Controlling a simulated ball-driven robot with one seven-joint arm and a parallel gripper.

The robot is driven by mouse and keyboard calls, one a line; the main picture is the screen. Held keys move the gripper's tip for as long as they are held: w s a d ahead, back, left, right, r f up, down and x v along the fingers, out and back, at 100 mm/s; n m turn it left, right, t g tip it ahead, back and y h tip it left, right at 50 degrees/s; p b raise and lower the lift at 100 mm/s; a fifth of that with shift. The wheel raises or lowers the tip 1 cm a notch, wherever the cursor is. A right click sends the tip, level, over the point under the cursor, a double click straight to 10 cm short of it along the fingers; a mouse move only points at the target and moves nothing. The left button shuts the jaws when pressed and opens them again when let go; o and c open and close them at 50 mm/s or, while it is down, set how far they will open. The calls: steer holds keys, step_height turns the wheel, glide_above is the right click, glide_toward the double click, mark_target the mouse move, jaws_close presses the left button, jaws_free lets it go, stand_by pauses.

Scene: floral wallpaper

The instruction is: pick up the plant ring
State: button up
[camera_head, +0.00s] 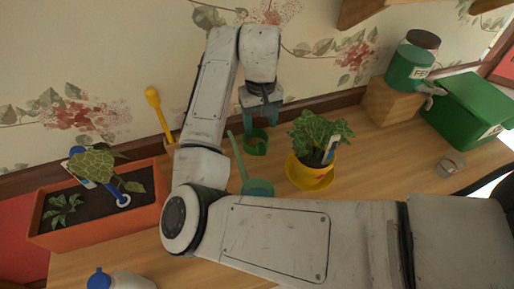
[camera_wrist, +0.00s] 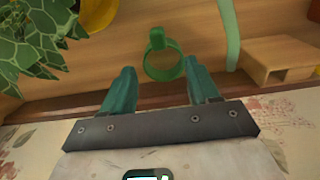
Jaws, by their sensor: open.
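The plant ring is a green ring with a small block on its rim. In the wrist view the ring (camera_wrist: 178,72) lies just past my fingertips, between their lines, with its block on the far side. In the head view the ring (camera_head: 249,147) is on the wooden table near the wall, below my gripper (camera_head: 263,113). My gripper has teal fingers, and in the wrist view the gripper (camera_wrist: 160,75) is open and empty. The fingers seem apart from the ring; the exact gap is hard to tell.
A plant in a yellow pot (camera_head: 312,180) stands right of the ring. A green scoop (camera_head: 260,187) lies in front. An orange planter (camera_head: 100,215) is at left, a wooden block (camera_head: 390,103) and green box (camera_head: 478,108) at right. The wall is close behind.

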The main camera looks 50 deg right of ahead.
mark_target(261, 144)
step_height(261, 144, down, 5)
steer(key=shift+f, duration=0.1)
steer(key=shift+s+a+f+p, duration=0.15)
steer(key=shift+f+p, duration=0.2)
steer(key=shift+f, duration=1)
steer(key=shift+s+f+p, duration=0.1)
steer(key=shift+f+p, duration=0.2)
steer(key=shift+f, duration=1)
jaws_close()
